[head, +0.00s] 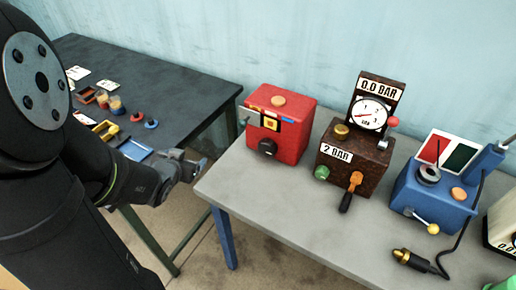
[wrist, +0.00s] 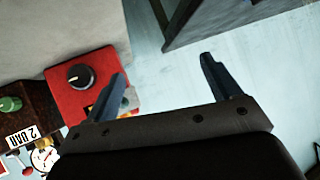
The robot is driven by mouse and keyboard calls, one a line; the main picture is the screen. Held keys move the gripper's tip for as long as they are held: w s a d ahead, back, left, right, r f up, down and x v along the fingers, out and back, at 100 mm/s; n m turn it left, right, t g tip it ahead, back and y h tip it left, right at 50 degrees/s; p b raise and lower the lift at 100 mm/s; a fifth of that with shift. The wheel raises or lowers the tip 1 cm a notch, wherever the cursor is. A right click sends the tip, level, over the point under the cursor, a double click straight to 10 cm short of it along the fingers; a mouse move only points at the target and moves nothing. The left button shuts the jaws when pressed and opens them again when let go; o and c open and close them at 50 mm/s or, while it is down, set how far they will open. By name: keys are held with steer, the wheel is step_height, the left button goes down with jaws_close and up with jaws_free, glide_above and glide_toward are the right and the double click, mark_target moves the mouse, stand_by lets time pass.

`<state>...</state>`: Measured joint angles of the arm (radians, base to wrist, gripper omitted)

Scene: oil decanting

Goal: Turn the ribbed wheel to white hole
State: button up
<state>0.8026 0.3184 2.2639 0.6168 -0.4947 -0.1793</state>
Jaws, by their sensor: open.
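A red box (head: 285,125) stands on the grey table, with a dark round knob (head: 267,147) on its front. In the wrist view the knob (wrist: 80,76) shows a pale pointer mark. It may be the ribbed wheel, but I cannot make out ribs. I cannot pick out a white hole. My gripper (head: 196,166) is open and empty, left of the red box in the head view and apart from it. In the wrist view its fingers (wrist: 162,70) are spread, and the left one overlaps part of the red box.
A brown box (head: 350,158) with a gauge (head: 369,114) and an orange-handled lever (head: 351,190) stands right of the red box. A blue box (head: 430,195) stands further right. A dark table (head: 160,80) with small items lies behind my arm. The grey table's front left (head: 250,195) is clear.

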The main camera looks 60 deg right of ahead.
mark_target(265, 150)
steer(key=s+d+m+g+h, duration=0.1)
steer(key=s+d+g+h, duration=0.15)
steer(key=s, duration=0.35)
steer(key=s+d+g+h, duration=0.1)
steer(key=s+g, duration=0.3)
steer(key=s, duration=0.3)
steer(key=shift+t, duration=0.25)
steer(key=x, duration=1.1)
steer(key=f+x, duration=0.1)
steer(key=x, duration=0.5)
steer(key=shift+f, duration=0.2)
steer(key=shift+w, duration=0.1)
steer(key=c, duration=1)
